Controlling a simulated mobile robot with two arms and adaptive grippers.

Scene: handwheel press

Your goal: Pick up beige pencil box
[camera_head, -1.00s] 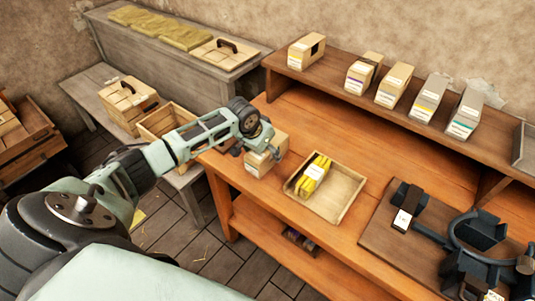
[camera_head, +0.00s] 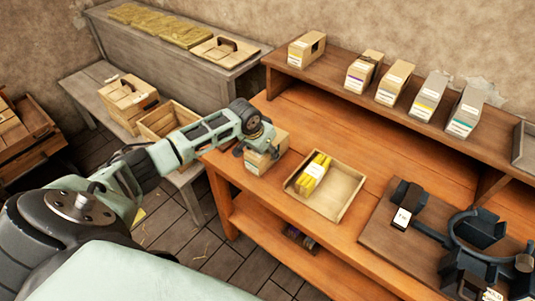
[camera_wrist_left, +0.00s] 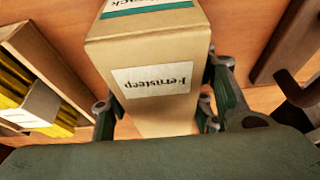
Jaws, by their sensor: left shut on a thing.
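A beige pencil box (camera_head: 262,163) stands at the left end of the orange workbench, and my left gripper (camera_head: 262,142) is on it from above. In the left wrist view the beige box (camera_wrist_left: 160,110) fills the middle, with a white label lettered upside down and a green-edged label above it. The fingers of my left gripper (camera_wrist_left: 160,108) lie on both sides of the box, shut on it. I cannot tell whether the box's base touches the bench. My right gripper is not in view.
A shallow wooden tray (camera_head: 338,208) with a yellow pencil bundle (camera_head: 313,174) lies right of the box. Several boxes stand on the raised shelf (camera_head: 330,82) behind. A dark handwheel device (camera_head: 480,232) sits on a board at right.

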